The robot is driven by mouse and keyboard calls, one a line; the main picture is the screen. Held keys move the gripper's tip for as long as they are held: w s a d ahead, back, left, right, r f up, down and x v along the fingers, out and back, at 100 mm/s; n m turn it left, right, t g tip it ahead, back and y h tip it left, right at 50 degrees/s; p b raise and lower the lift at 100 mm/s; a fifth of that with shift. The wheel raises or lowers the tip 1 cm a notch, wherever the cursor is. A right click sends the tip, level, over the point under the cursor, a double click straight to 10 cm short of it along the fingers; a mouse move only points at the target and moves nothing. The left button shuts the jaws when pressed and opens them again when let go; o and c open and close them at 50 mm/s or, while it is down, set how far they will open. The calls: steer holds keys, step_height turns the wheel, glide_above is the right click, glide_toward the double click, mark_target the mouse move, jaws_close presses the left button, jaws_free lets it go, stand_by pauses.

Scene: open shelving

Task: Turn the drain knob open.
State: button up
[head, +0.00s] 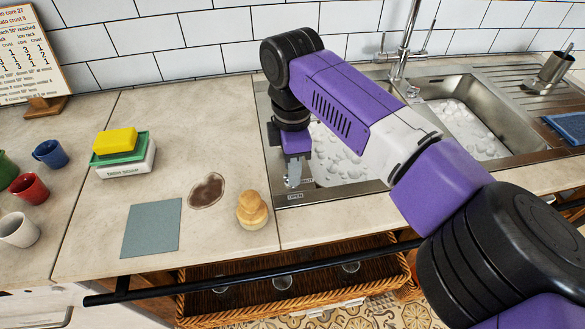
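My gripper (294,182) points down at the front left corner of the left sink basin. It is over the steel rim (345,192) beside a small label reading OPEN (295,196). The drain knob itself cannot be made out; my gripper covers the spot by the label. The gap between the fingers is too small to see, so I cannot tell whether they hold anything. The left basin holds white suds (338,165), partly hidden behind my purple and white arm.
Mugs (29,188) stand farther left. A faucet (402,50) rises behind. A dark rail (250,268) runs along the front.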

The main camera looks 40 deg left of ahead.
steer(key=shift+f, duration=0.55)
jaws_close()
